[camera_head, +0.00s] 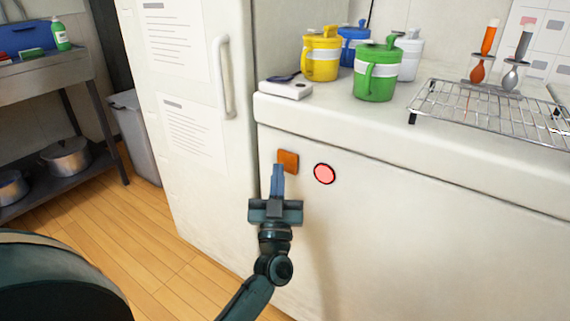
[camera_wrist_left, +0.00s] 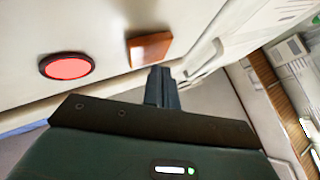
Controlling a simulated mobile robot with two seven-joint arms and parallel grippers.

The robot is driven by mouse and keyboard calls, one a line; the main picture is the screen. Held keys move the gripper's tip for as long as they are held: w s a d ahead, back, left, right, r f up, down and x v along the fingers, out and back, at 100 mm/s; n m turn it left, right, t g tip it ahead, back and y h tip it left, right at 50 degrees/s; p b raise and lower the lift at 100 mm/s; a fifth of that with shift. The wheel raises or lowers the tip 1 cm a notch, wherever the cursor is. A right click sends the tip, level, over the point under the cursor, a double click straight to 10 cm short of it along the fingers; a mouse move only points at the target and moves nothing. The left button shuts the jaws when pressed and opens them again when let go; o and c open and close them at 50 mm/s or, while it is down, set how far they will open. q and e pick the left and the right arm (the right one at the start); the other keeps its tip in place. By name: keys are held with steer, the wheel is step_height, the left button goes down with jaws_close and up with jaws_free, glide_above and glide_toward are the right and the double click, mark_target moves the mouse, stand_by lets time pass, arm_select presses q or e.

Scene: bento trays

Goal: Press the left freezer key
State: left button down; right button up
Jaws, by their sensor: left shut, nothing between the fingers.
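Two keys sit on the white front of the freezer cabinet (camera_head: 420,222). The left key is a square orange one (camera_head: 288,160), and it also shows in the left wrist view (camera_wrist_left: 149,49). The other is a round red key with a dark rim (camera_head: 324,174), also in the left wrist view (camera_wrist_left: 66,67). My left gripper (camera_head: 279,167) is shut and empty. Its fingertips are close to the lower left edge of the orange key in the head view; I cannot tell whether they touch it. The fingertips (camera_wrist_left: 160,72) also show in the wrist view, just below the key. My right gripper is not in view.
A tall white fridge (camera_head: 225,150) with a handle stands left of the cabinet. On the cabinet top are several lidded mugs, a small white box (camera_head: 286,90) and a wire rack (camera_head: 488,108). A shelf with pots stands at far left. The cabinet front right of the red key is clear.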

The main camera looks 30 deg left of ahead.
arm_select(q)
steer(key=shift+w, duration=0.1)
stand_by(0.3)
steer(key=shift+w, duration=0.35)
steer(key=shift+w, duration=0.25)
stand_by(0.4)
steer(key=shift+s, duration=0.1)
steer(key=shift+s+p, duration=0.5)
steer(key=shift+s, duration=0.1)
steer(key=s+p, duration=0.3)
steer(key=s, duration=0.3)
steer(key=shift+a, duration=0.25)
